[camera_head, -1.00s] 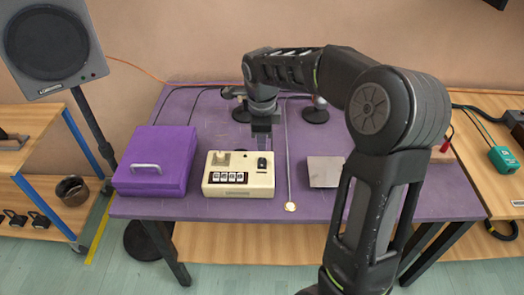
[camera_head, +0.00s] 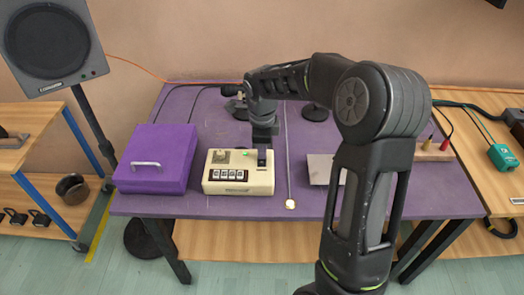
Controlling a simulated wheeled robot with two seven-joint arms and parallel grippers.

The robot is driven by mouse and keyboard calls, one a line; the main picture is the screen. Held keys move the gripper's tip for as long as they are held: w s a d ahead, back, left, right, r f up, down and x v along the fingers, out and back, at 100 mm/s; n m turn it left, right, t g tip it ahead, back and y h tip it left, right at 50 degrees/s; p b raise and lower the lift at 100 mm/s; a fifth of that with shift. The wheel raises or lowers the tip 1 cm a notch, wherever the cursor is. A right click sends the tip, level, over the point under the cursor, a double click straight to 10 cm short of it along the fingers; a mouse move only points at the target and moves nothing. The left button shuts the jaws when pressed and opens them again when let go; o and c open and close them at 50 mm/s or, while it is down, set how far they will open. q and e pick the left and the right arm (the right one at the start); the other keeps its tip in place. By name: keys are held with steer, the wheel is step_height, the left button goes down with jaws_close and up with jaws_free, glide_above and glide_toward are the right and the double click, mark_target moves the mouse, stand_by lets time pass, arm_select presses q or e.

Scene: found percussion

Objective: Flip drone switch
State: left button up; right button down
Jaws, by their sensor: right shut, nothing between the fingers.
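The gripper partly hides the switch. My left gripper is out of view.
A purple case (camera_head: 157,163) with a pale handle stands left of the box. A thin rod with a round tip (camera_head: 290,204) lies to its right, then a grey metal plate (camera_head: 320,170) partly behind my arm. A speaker (camera_head: 55,45) stands at left.

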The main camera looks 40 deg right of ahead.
steer(key=shift+s+a+f, duration=0.1)
steer(key=shift+s+f, duration=0.05)
steer(key=shift+f, duration=0.05)
steer(key=shift+s+a, duration=0.25)
steer(key=shift+s, duration=0.1)
steer(key=shift+s+a, duration=0.2)
steer(key=shift+s, duration=0.05)
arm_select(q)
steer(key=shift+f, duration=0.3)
arm_select(e)
steer(key=shift+w+r, duration=0.1)
steer(key=shift+r, duration=0.05)
